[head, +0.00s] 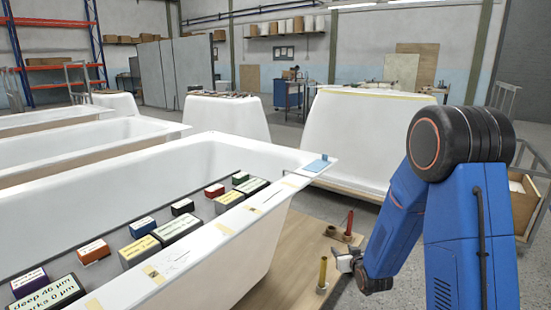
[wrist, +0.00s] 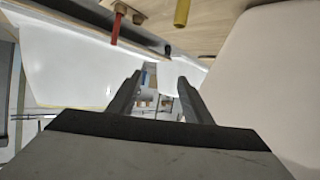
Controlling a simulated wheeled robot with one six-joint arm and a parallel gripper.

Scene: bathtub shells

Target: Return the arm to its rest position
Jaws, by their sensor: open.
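My blue arm (head: 468,225) stands bent at the right of the head view. My gripper (head: 345,262) is low, beside the wooden board and the near bathtub's end. In the wrist view its two dark fingers (wrist: 158,85) are apart with nothing between them. In the head view the gripper is small, and its fingertips are near a red upright tool and a yellow upright tool, touching neither as far as I can tell.
The near bathtub shell (head: 235,250) carries several labelled blocks and a blue piece (head: 315,163) on its rim. The red tool (head: 349,224) and yellow tool (head: 322,273) stand on the wooden board (head: 300,255). A wooden crate (head: 524,205) is at the right.

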